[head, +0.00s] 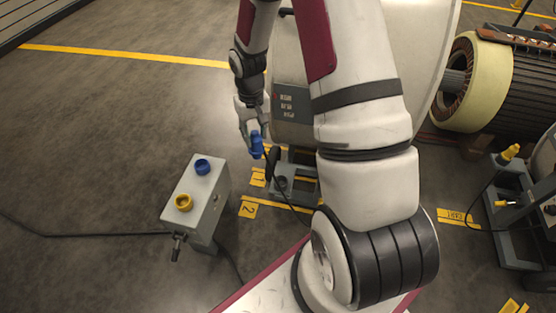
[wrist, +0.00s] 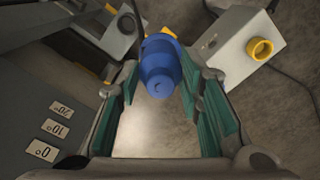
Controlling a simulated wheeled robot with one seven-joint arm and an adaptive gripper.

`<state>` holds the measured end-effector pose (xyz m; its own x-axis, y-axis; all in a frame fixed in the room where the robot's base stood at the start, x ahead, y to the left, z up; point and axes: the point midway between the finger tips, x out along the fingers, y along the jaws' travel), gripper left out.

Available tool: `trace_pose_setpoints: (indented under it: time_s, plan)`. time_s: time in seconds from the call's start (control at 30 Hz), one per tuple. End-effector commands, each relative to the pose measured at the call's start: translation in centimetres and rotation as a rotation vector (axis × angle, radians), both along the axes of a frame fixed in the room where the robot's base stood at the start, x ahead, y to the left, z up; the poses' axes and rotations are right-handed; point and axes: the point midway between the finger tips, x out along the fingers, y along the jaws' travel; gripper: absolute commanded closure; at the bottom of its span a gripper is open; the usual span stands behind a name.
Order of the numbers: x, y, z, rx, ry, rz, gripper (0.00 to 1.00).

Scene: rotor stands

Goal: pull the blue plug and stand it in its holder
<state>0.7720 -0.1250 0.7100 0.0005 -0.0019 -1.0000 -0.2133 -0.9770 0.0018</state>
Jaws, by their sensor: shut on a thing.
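My gripper (head: 254,138) is shut on the blue plug (head: 257,145), which hangs below the fingers. In the wrist view the blue plug (wrist: 160,68) sits between the teal finger pads of my gripper (wrist: 160,85). A pale box stands on the floor to the left, with an open blue ring holder (head: 202,167) and a yellow ring holder (head: 183,203) on its top. The plug is apart from the blue ring, to its upper right in the head view. In the wrist view the yellow ring (wrist: 260,48) shows, and the blue ring cannot be made out.
A labelled panel (head: 288,103) is behind my gripper. A yellow plug (head: 509,153) is on another stand at right. Black cable crosses the floor left of the box.

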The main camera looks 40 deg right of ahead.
Motion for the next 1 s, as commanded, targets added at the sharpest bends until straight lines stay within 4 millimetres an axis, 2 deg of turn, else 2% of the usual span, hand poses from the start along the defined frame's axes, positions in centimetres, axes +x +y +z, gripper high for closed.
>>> trace_pose_setpoints:
  time_s: [0.03, 0.1, 0.3, 0.4, 0.6, 1.0]
  plan:
    - [0.3, -1.2, -2.6, 0.001, 0.003, -0.022, 0.91]
    - [0.3, -2.6, -4.8, 0.001, 0.002, -0.047, 0.91]
    - [-0.2, -6.3, -10.9, 0.003, 0.001, -0.114, 0.91]
    - [-0.5, -7.7, -13.0, 0.003, 0.001, -0.139, 0.91]
    - [-1.0, -9.2, -15.3, 0.004, -0.001, -0.167, 0.91]
    - [-1.1, -9.4, -16.4, 0.004, -0.001, -0.17, 0.91]
